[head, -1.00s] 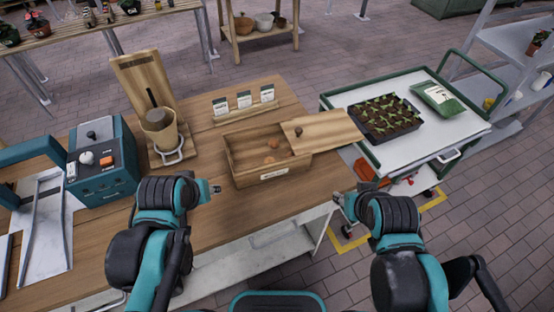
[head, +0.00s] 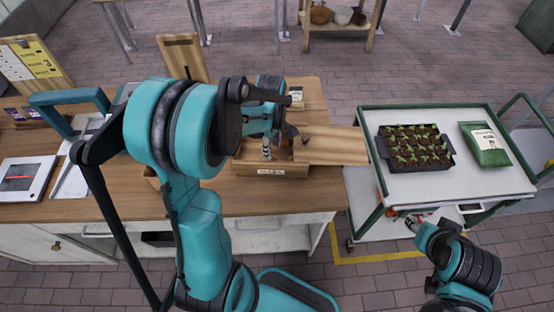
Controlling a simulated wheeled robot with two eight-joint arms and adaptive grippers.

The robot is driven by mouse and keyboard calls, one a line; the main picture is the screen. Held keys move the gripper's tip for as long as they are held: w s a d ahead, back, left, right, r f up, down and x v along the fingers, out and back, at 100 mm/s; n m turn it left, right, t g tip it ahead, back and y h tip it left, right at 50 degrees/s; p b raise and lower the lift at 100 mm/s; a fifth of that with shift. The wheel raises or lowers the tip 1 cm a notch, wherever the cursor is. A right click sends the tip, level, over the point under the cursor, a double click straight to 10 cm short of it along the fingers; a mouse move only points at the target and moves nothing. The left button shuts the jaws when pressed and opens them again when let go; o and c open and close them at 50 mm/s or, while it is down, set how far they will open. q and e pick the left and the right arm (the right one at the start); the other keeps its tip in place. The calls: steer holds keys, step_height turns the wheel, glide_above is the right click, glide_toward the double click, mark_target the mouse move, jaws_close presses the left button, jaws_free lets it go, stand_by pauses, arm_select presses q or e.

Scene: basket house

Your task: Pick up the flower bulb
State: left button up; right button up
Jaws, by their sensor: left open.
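The wooden box (head: 245,168) stands on the workbench, with its labelled front facing me. Its wooden lid (head: 335,146) lies across the right part of the box and extends past its right side. My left gripper (head: 283,147) is open and points down over the box opening, left of the lid. The gripper and arm cover most of the inside, so I cannot clearly make out a flower bulb there. My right gripper (head: 416,223) is low on the right, in front of the cart, far from the box; its jaws are too small to read.
The white cart (head: 440,186) on the right holds a seedling tray (head: 413,148) and a green bag (head: 485,144). A white device (head: 25,180) lies on the bench (head: 95,185) at left. A wooden board (head: 183,58) stands behind my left arm.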

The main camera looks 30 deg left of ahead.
arm_select(q)
step_height(320, 180, down, 6)
steer(key=shift+a+r+b, duration=0.15)
steer(key=shift+b, duration=0.6)
steer(key=shift+s, duration=0.1)
steer(key=c, duration=0.7)
steer(key=shift+r, duration=0.15)
step_height(320, 180, up, 4)
steer(key=shift+r+p, duration=0.25)
steer(key=shift+p, duration=0.55)
steer(key=s+d+r, duration=0.1)
steer(key=d+r, duration=0.1)
steer(key=d, duration=0.1)
steer(key=s+d+r+p, duration=0.1)
steer(key=s+d+r, duration=0.1)
steer(key=d, duration=0.2)
steer(key=s+d+r+p, duration=0.1)
steer(key=d+r, duration=0.1)
steer(key=d, duration=0.1)
steer(key=shift+s+d+r, duration=0.15)
steer(key=shift+s+d, duration=0.1)
steer(key=shift+d, duration=0.15)
